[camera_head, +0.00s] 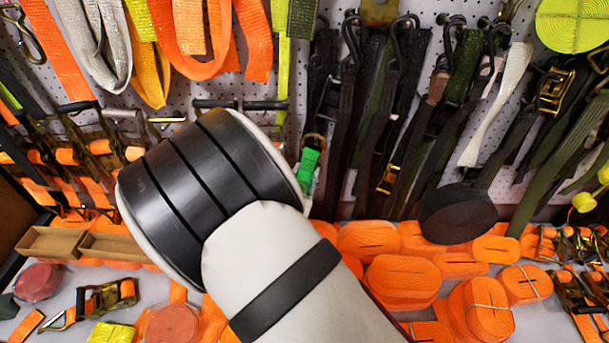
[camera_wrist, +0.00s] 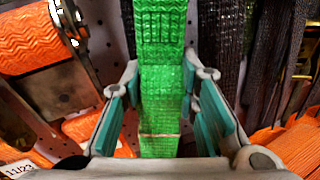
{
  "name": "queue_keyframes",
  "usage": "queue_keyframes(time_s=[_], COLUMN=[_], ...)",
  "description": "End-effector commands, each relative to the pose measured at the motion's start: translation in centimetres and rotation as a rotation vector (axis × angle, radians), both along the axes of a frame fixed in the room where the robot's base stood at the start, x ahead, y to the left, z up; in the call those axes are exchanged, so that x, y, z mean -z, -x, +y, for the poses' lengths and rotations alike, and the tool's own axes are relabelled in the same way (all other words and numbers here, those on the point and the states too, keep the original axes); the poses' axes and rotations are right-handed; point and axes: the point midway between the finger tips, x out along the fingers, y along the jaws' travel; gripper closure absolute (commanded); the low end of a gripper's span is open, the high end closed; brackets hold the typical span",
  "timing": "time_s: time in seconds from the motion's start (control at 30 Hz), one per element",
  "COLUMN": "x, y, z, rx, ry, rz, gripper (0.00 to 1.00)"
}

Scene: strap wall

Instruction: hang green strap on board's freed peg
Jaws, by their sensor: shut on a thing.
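The green strap (camera_wrist: 162,30) runs vertically through the middle of the wrist view, between the two fingers of my gripper (camera_wrist: 161,72). My gripper is shut on it. In the head view only a short bright green piece (camera_head: 309,165) shows, just right of my arm, below a brownish ring. My arm hides my gripper and most of the strap there. The perforated board (camera_head: 300,75) stands behind, hung with many straps. A dark horizontal bar (camera_head: 240,104) shows on it just above my arm. I cannot tell which peg is the freed one.
Dark straps with hooks (camera_head: 390,100) hang close on the right. Orange and grey straps (camera_head: 190,40) hang at upper left. Orange rolls (camera_head: 400,280) crowd the shelf below. A cardboard tray (camera_head: 85,245) and a ratchet buckle (camera_head: 100,300) lie at lower left.

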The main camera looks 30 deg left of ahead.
Motion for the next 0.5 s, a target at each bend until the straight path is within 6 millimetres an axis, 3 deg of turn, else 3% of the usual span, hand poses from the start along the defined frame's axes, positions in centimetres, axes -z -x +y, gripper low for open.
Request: queue_keyframes(time_s=[0.27,0.3,0.4,0.5], x=[-0.03,-0.03,-0.02,-0.02], y=[0.0,0.0,0.0,0.0], z=[0.0,0.0,0.01,0.01], rx=[0.0,0.0,0.0,0.0], ry=[0.0,0.0,0.0,0.0], rz=[-0.001,-0.001,-0.001,0.0], gripper=[1.0,0.65,0.48,0.48])
